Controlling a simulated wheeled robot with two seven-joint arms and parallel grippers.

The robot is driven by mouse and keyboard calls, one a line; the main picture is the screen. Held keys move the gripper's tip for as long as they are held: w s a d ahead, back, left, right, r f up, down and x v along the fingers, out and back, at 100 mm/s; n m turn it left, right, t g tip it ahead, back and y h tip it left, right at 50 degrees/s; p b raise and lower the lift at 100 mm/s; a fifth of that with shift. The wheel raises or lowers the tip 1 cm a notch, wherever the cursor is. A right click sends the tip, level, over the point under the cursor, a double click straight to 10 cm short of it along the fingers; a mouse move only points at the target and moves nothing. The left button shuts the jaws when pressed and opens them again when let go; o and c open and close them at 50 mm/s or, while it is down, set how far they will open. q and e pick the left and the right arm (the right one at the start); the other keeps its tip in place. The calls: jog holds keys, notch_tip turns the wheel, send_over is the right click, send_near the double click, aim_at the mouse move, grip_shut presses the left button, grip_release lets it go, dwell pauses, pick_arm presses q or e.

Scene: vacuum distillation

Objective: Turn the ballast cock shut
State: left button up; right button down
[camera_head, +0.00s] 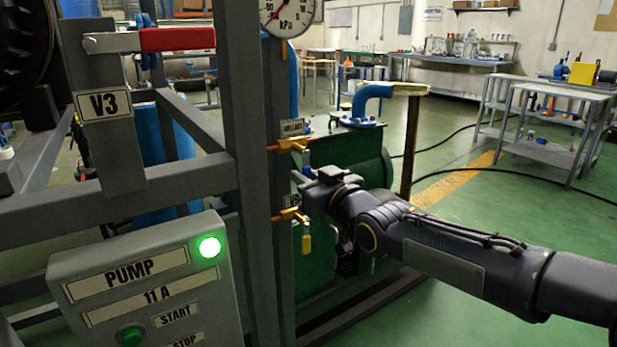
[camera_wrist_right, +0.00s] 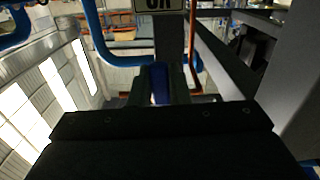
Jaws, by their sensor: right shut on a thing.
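The upper brass cock (camera_head: 292,144), beneath a small label plate too small to read surely, sits on a copper pipe beside the grey frame post. Its blue handle (camera_head: 306,157) points down toward my right gripper (camera_head: 302,180). The right gripper comes in from the right and is shut on this handle. In the right wrist view the blue handle (camera_wrist_right: 160,83) shows between the two fingers (camera_wrist_right: 160,90). The lower part of the handle is hidden by the gripper in the head view. My left gripper is in neither view.
A lower brass cock with a yellow handle (camera_head: 306,243) sits just below my right gripper. The grey post (camera_head: 255,200) stands close to the left. A green pump body (camera_head: 365,165) stands behind. A pump box (camera_head: 150,285) with a lit green lamp stands at the front left.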

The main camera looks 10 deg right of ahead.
jog(key=shift+s+a+f+m, duration=0.1)
jog(key=shift+a+f+m, duration=0.1)
jog(key=shift+m, duration=0.1)
jog(key=c, duration=1.4)
grip_release()
jog(key=shift+r, duration=0.1)
jog(key=shift+o, duration=0.2)
jog(key=shift+s+d+r, duration=0.1)
jog(key=shift+s+d, duration=0.05)
jog(key=shift+s, duration=0.05)
jog(key=p+v, duration=0.2)
jog(key=v, duration=0.5)
jog(key=shift+s, duration=0.15)
